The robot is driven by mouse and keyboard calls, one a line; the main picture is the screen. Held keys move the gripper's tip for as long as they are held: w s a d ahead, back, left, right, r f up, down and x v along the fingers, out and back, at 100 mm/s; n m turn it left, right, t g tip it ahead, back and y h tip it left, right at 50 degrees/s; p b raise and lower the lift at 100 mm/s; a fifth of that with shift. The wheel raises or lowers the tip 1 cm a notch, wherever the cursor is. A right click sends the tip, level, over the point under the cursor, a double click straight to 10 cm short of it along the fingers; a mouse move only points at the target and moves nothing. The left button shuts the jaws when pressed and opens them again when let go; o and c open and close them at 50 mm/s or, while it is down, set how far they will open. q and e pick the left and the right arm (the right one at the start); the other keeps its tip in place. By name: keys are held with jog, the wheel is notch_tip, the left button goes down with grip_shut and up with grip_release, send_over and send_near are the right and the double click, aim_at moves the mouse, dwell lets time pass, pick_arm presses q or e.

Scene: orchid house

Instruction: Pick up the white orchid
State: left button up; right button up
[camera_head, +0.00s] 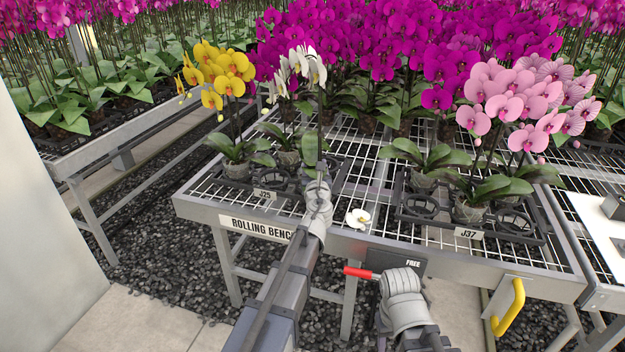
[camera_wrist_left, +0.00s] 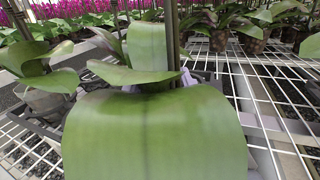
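The white orchid (camera_head: 302,66) stands in the middle of the rolling bench, its white blooms high on a thin stem beside the yellow orchid. Its pot (camera_head: 289,160) is partly hidden by leaves. A loose white bloom (camera_head: 359,217) lies at the bench's front edge. My left gripper (camera_head: 318,165) is at the leaves in front of the white orchid. A broad green leaf (camera_wrist_left: 150,135) fills the left wrist view and hides the fingertips, with stems (camera_wrist_left: 171,35) behind it. My right wrist is low, by a red handle; its fingers do not show clearly.
The yellow orchid (camera_head: 222,72) stands left, pink orchids (camera_head: 515,105) right, and magenta orchids behind. Black racks carry labels J25 (camera_head: 265,194) and J37 (camera_head: 468,234). The red handle (camera_head: 360,272) sits below the bench's front edge, near the FREE plate (camera_head: 411,264). Mesh (camera_head: 360,170) is bare mid-bench.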

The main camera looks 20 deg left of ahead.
pick_arm(q)
grip_shut()
dwell(0.4)
dwell(0.4)
notch_tip(320, 180, up, 10)
jog(key=p, duration=1)
jog(key=shift+a+f, duration=0.1)
